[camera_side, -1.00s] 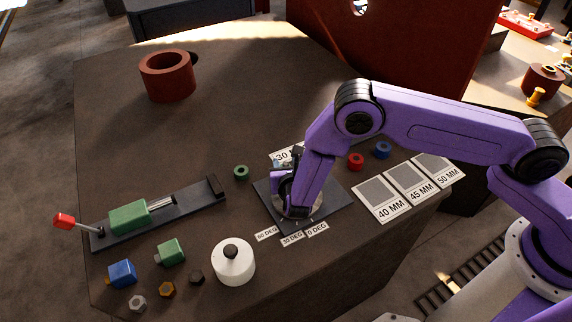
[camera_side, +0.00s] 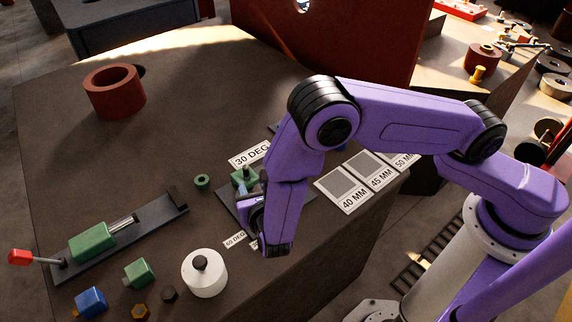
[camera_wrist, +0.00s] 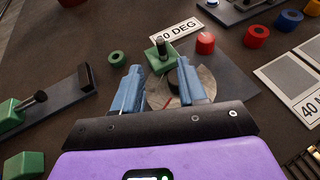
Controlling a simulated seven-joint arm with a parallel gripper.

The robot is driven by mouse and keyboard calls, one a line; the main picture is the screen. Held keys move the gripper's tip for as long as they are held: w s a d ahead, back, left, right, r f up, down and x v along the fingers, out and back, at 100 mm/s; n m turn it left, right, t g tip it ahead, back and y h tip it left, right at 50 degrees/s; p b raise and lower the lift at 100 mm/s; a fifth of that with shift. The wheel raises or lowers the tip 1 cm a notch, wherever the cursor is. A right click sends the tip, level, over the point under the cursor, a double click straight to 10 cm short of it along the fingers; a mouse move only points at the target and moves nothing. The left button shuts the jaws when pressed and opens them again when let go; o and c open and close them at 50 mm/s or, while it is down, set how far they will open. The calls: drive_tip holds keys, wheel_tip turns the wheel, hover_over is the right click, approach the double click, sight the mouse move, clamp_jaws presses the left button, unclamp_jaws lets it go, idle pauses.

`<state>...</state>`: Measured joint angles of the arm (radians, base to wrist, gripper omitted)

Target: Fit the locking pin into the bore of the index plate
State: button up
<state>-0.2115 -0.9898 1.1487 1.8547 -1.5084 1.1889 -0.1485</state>
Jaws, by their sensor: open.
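The index plate, a dark square plate (camera_wrist: 236,72) with a grey round dial bearing a red mark, lies under my gripper in the wrist view. A green block with a dark upright post (camera_wrist: 161,53), which looks like the locking pin, stands at the dial's far edge; it also shows in the side view (camera_side: 243,177). My gripper (camera_wrist: 161,68) is open, its blue fingers apart and empty, just short of the green block. In the side view my gripper (camera_side: 254,196) hides most of the dial. The bore is not visible, and I cannot tell whether the pin is seated.
A 30 DEG card (camera_side: 251,155) lies behind the plate, and a green ring (camera_side: 202,181) to its left. A green clamp on a rail (camera_side: 92,242) is at left, size cards (camera_side: 343,190) at right.

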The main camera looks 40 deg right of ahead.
drive_tip(key=s+d+r+m+g+h, duration=0.2)
drive_tip(key=s+d+r+m+g, duration=0.4)
drive_tip(key=d+r+m, duration=0.45)
drive_tip(key=s+d+r+m+g+y, duration=0.2)
drive_tip(key=s+d+r, duration=0.1)
drive_tip(key=s, duration=0.3)
drive_tip(key=s+d+r+m+g+y, duration=0.2)
drive_tip(key=s+d+r+m, duration=0.1)
drive_tip(key=s+d, duration=0.2)
drive_tip(key=s+d+r+m+g+y, duration=0.2)
drive_tip(key=s+d+r+m+y, duration=0.1)
drive_tip(key=s, duration=0.6)
drive_tip(key=shift+d, duration=0.5)
drive_tip(key=shift+m, duration=0.25)
